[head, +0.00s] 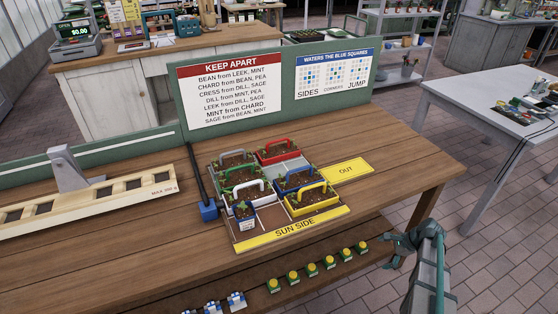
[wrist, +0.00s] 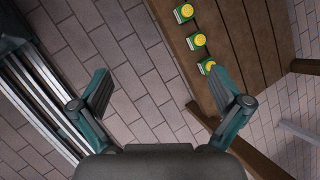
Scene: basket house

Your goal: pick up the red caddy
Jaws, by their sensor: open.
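The red caddy (head: 278,151) stands at the back of the caddy tray on the wooden bench, in the head view. It has a red handle and dark soil with small green plants. My gripper (head: 400,241) is off the bench's front right edge, far from the red caddy. In the wrist view my gripper (wrist: 168,90) has its two fingers spread wide with nothing between them, above the paved floor. The red caddy does not show in the wrist view.
A grey caddy (head: 236,159) stands left of the red one; green, white, blue (head: 297,178) and yellow (head: 313,201) caddies crowd nearby. A small blue pot (head: 246,218) stands at front left. Green sign boards (head: 230,92) rise behind. The bench's right side (head: 405,160) is clear.

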